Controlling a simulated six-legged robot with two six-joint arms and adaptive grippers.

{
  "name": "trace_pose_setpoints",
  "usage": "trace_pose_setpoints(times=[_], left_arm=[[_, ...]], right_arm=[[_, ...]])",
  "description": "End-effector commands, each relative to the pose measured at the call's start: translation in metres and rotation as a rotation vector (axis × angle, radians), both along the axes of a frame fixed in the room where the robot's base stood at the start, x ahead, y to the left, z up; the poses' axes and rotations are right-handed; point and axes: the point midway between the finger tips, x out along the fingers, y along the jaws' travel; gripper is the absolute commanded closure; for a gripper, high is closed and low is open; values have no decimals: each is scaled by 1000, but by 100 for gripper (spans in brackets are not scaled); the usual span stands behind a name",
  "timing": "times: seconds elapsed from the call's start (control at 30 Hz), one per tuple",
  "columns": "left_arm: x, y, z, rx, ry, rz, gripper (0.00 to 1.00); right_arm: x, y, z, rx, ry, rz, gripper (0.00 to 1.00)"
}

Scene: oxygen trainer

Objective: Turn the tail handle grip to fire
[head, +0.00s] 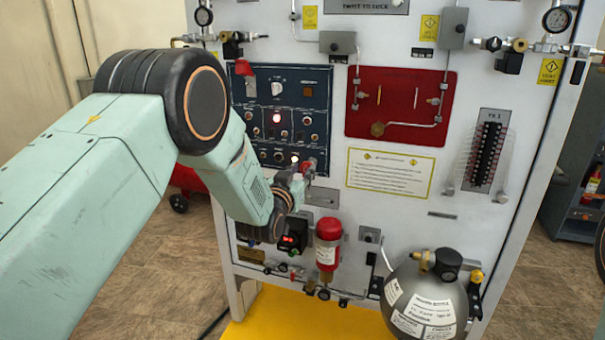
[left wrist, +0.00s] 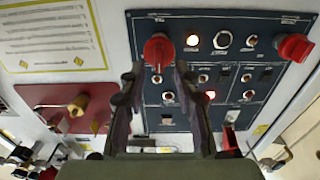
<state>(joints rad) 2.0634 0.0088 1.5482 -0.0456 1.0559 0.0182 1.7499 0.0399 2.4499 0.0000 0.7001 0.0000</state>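A blue control panel (head: 290,100) is on the white upright trainer board. A red handle (head: 309,167) sits at its lower right corner in the head view; I take it as the tail handle grip, though no readable label confirms this. My left gripper (head: 302,172) is right at this handle and partly covers it. In the left wrist view, whose picture is turned over, the red handle (left wrist: 158,50) shows between and just beyond the fingertips. My left gripper (left wrist: 157,72) is open; I cannot tell whether a finger touches the handle. My right gripper is out of view.
Another red knob (left wrist: 295,47) sits at the panel's far end in the wrist view. Lit lamps and switches surround the handle. A red plate (head: 400,85) is to the right. A red-topped cylinder (head: 328,245) and a dark round tank (head: 425,300) stand below.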

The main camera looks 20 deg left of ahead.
Motion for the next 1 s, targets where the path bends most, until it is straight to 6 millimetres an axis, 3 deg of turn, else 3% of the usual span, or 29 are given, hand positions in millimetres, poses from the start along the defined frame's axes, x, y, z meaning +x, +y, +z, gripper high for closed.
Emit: trace_pose_setpoints(times=[0.4,0.77,1.0], left_arm=[[6,-3,0,0,0,-2,69],[6,-3,0,0,0,-2,100],[6,-3,0,0,1,-2,100]], right_arm=[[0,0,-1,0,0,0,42],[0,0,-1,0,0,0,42],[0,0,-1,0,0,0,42]])
